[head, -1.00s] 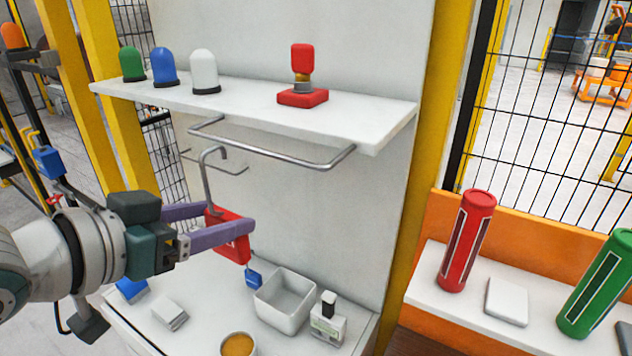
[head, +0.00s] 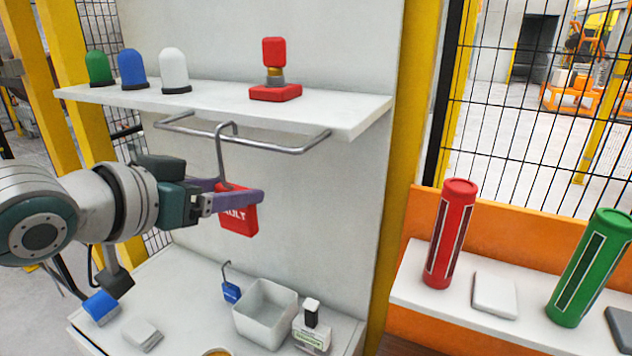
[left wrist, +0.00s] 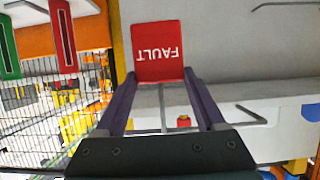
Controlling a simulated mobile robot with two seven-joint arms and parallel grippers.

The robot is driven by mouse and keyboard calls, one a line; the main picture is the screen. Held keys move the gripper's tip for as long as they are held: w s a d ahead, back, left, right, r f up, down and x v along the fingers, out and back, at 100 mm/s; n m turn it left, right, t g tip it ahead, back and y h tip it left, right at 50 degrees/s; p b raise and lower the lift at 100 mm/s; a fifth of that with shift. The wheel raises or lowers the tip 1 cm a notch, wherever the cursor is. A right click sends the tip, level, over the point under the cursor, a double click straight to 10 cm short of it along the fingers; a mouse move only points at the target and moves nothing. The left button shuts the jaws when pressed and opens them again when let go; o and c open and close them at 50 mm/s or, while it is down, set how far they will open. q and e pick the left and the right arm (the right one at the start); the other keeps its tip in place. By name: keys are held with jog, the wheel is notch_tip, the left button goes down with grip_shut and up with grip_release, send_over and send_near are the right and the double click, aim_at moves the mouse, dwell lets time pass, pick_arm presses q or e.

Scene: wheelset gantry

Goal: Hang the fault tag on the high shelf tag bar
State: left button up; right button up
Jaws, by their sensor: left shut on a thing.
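The red fault tag (head: 240,217) hangs upright in my left gripper (head: 238,194), whose purple fingers are shut on its upper part. Its grey wire hook (head: 220,155) rises from the tag, and its bent top overlaps the front rod of the tag bar (head: 275,147) in the head view. I cannot tell whether the hook rests on the rod. The bar is a grey metal loop under the white high shelf (head: 225,105). In the left wrist view the tag (left wrist: 158,52) shows upside down beyond the fingertips (left wrist: 160,78). My right gripper is not in view.
Green, blue and white domes (head: 174,73) and a red button unit (head: 275,75) stand on the high shelf. Below are a white bin (head: 265,315), a blue hooked tag (head: 231,291) and small boxes. Red (head: 450,235) and green cylinders stand on the right ledge.

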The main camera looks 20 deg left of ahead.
pick_arm(q)
jog(key=shift+f, duration=0.35)
jog(key=o, duration=1.4)
jog(key=shift+c, duration=0.2)
jog(key=d+b+v, duration=0.1)
jog(key=b+v, duration=0.2)
jog(key=v, duration=0.6)
jog(key=s+d+f+g+p, duration=0.2)
jog(key=s+d+g+p, duration=0.2)
jog(key=s, duration=0.4)
jog(key=s+d+f+m+g+p, duration=0.1)
jog(key=s+d+f+g+p, duration=0.2)
jog(key=s, duration=0.6)
jog(key=g+p, duration=0.1)
jog(key=g, duration=0.1)
jog(key=shift+d+g+y+p, duration=0.35)
jog(key=shift+g+y+p, duration=0.05)
jog(key=shift+f, duration=0.15)
